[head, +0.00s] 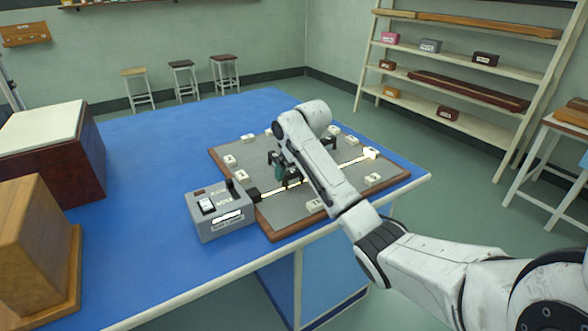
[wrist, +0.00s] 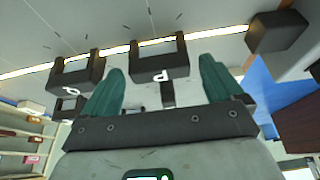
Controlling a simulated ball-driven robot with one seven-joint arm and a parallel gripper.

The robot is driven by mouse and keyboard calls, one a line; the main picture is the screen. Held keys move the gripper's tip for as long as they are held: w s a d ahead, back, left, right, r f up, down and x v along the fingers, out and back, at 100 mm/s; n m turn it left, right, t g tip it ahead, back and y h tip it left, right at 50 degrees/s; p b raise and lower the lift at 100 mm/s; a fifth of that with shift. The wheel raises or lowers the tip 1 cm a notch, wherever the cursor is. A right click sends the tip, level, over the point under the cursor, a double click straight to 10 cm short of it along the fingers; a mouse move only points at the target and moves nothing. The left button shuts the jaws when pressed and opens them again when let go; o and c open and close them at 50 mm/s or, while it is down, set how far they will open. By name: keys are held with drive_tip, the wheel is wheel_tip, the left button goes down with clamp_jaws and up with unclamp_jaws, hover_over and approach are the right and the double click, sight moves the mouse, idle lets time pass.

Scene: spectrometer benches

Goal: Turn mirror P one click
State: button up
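Mirror P (wrist: 174,62) is a dark mount lettered "P" on the grey board, in the wrist view. A bright light line runs across the board through it. My gripper (wrist: 161,70) is open, with its two green fingertips apart on either side of the P mount as seen in the wrist view. I cannot tell whether they touch it. A small dark piece (wrist: 168,93) shows below the mount, between the fingers. In the head view my gripper (head: 281,170) is over the board, and my arm hides much of it and the P mount's lettering.
A second lettered dark mount (wrist: 75,76) stands left of P in the wrist view. A grey switch box (head: 217,222) stands at the board's (head: 240,190) left edge. Several small white blocks, such as this one (head: 373,179), sit around the board. A wooden box (head: 35,245) stands at the table's left.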

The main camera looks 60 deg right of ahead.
drive_tip(key=c, duration=1)
drive_tip(key=shift+o, duration=0.2)
drive_tip(key=shift+r+n+p, duration=0.1)
drive_tip(key=shift+n+p, duration=0.2)
drive_tip(key=shift+p, duration=0.1)
drive_tip(key=shift+r+n+y+p, duration=0.1)
drive_tip(key=shift+n+y+p, duration=0.2)
drive_tip(key=shift+n+p, duration=0.25)
drive_tip(key=shift+n+y+p, duration=0.4)
drive_tip(key=shift+n+p, duration=0.65)
drive_tip(key=shift+p, duration=0.05)
drive_tip(key=n+y, duration=0.1)
drive_tip(key=n, duration=0.1)
drive_tip(key=n+p, duration=0.1)
drive_tip(key=n, duration=0.1)
drive_tip(key=shift+d+n+t+y, duration=0.2)
drive_tip(key=shift+n+t+y, duration=0.2)
drive_tip(key=shift+n, duration=0.3)
drive_tip(key=o, duration=1)
drive_tip(key=shift+f, duration=0.2)
